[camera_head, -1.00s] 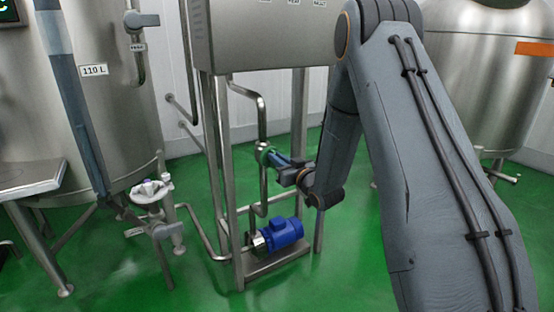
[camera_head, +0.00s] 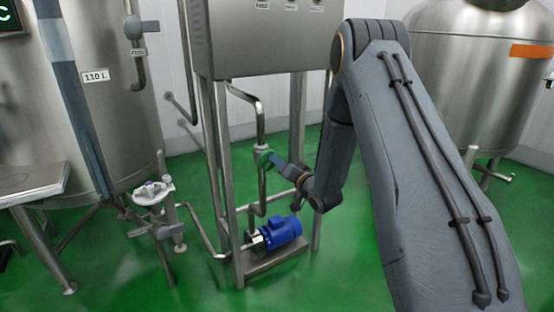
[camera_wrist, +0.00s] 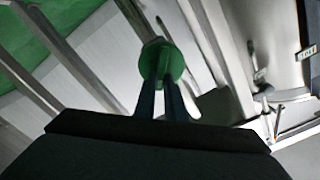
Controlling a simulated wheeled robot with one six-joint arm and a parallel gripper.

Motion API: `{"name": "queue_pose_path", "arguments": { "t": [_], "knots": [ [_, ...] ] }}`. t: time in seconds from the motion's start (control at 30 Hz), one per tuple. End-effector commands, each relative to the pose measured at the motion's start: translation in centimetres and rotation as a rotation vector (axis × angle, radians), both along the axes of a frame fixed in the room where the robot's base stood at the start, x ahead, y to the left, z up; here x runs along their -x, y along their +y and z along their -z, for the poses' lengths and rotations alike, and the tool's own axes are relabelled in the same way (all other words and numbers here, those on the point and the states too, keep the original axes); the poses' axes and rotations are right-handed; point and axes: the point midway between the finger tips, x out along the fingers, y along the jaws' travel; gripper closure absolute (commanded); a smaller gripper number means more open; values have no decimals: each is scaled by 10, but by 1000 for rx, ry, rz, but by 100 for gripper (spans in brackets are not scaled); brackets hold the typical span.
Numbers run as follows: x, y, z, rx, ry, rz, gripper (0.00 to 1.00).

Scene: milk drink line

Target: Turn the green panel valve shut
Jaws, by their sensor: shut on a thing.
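The green panel valve (camera_head: 263,157) sits on the vertical steel pipe of the pump stand in the head view. In the wrist view its green round body (camera_wrist: 157,58) lies straight ahead, between and just beyond my fingertips. My gripper (camera_head: 274,160) reaches it from the right, its fingers slanting down to the right away from the valve. In the wrist view my gripper (camera_wrist: 159,92) has its two narrow dark blue fingers close together at the valve, shut on its green part. The exact contact at the fingertips is partly hidden.
A blue pump motor (camera_head: 282,233) sits low on the stand, below my gripper. The steel cabinet (camera_head: 262,40) hangs above, and a stand leg (camera_head: 298,118) rises near my wrist. Steel tanks stand left (camera_head: 110,110) and right (camera_head: 470,80).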

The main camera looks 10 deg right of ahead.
Motion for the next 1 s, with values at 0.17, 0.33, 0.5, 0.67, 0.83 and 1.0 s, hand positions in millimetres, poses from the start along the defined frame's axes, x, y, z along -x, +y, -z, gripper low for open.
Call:
{"name": "queue_pose_path", "arguments": {
  "t": [0.17, 0.33, 0.5, 0.67, 0.83, 1.0],
  "knots": [
    [0, -3, 2, -161, 53, 1, 100],
    [0, -4, 4, -314, 104, 1, 100],
    [-1, -5, 7, -464, 152, 2, 100],
    [-1, -6, 9, -590, 193, 2, 100],
    [-1, -6, 12, -697, 229, 2, 100],
    [-1, -6, 13, -773, 253, 2, 100]
  ]
}}
